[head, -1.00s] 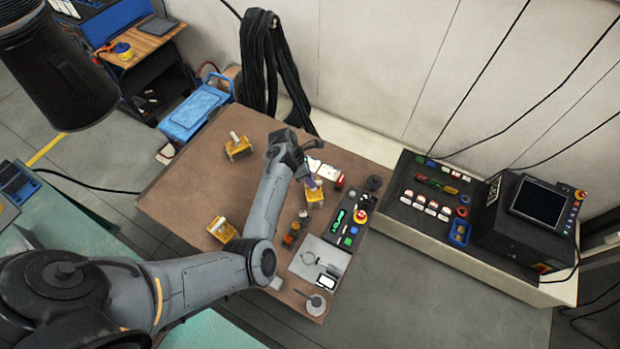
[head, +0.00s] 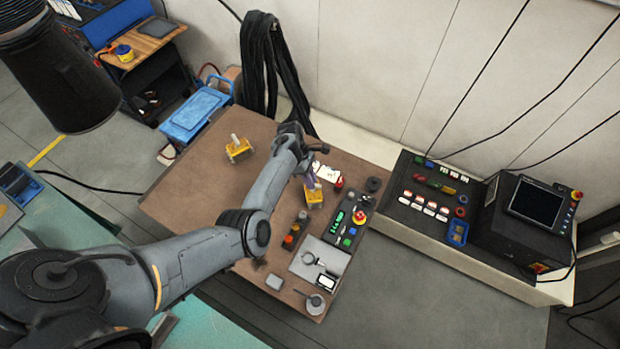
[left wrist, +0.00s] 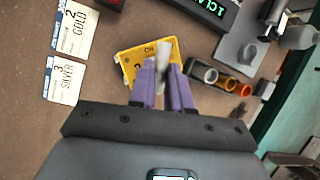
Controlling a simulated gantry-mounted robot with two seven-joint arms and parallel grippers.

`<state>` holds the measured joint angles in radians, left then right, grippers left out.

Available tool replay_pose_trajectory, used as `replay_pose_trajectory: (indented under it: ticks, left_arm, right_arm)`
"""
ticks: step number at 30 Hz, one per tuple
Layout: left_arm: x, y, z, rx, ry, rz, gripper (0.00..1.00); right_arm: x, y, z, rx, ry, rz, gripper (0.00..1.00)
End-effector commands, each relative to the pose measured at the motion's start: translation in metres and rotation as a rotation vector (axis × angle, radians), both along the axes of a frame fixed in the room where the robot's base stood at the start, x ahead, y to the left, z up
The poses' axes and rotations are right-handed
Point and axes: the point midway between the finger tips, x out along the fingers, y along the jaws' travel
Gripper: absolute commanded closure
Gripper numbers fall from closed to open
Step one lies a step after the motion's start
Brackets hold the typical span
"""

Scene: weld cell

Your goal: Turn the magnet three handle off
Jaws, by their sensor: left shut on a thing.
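A yellow magnet (left wrist: 142,50) with "ON" lettering lies on the brown table in the left wrist view. It also shows in the head view (head: 314,197), right of the table's middle. Its number cannot be read. My left gripper (left wrist: 161,67) has its purple fingers shut on the magnet's pale grey handle (left wrist: 163,52). In the head view the gripper (head: 309,181) is over that magnet, and the wrist partly covers it. Another yellow magnet (head: 238,151) stands at the back left of the table, its handle upright. My right gripper is not in view.
Cards reading "2 GOLD" (left wrist: 76,28) and "3 SILVER" (left wrist: 63,80) lie left of the magnet.

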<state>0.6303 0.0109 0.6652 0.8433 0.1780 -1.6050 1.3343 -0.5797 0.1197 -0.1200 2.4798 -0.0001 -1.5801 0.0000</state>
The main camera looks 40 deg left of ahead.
Motion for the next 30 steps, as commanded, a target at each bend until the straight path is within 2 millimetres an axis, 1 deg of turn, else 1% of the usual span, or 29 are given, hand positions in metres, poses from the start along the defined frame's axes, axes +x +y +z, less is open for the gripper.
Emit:
replay_pose_trajectory:
  ticks: [8,21,30]
  left_arm:
    - [0.005,0.0,0.0,0.0,-0.001,-0.266,1.0]
    - [0.009,-0.002,-0.001,0.001,-0.001,-0.683,1.0]
    - [0.012,-0.004,0.0,0.001,-0.001,-0.931,1.0]
  right_arm:
    - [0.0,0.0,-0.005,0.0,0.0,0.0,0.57]
    - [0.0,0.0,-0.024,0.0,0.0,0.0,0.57]
    - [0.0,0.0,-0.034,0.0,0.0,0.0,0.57]
